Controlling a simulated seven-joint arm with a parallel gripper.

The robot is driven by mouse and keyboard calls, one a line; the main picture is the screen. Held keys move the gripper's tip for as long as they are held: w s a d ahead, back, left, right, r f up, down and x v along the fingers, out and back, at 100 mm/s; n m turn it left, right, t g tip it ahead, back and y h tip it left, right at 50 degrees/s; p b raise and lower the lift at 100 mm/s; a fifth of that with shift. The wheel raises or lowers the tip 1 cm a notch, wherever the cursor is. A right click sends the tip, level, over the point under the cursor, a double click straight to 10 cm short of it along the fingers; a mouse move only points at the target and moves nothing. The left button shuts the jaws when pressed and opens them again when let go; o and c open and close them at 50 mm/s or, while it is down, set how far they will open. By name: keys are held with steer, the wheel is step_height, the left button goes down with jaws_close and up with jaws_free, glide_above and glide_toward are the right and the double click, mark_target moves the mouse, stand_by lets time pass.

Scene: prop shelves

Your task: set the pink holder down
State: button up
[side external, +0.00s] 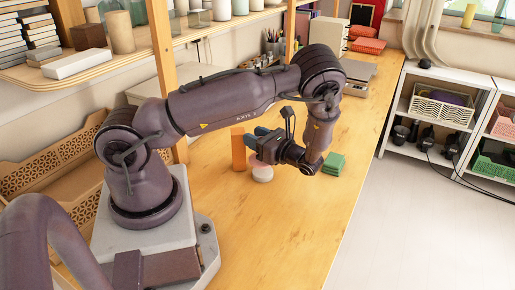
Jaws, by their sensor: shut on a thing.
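The pink holder (262,173) is a small, rounded, pale pink thing low beside my gripper (258,138), over the wooden table. My gripper has blue-teal fingertips pointing left, and it is shut on the pink holder. The dark gripper body hides part of the holder and the grip itself. I cannot tell whether the holder's underside touches the table.
An upright orange block (238,149) stands just left of the fingertips. A green stack (333,163) lies right of my wrist. The wooden table (295,220) is clear in front. Wooden crates (45,165) stand at the left, and a loaded shelf (115,62) is above.

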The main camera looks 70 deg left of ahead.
steer(key=shift+w+a+f, duration=0.15)
steer(key=shift+a+f, duration=0.05)
steer(key=shift+f, duration=0.1)
steer(key=shift+w+f, duration=0.15)
steer(key=shift+f, duration=1.5)
steer(key=o, duration=1)
steer(key=shift+f, duration=0.15)
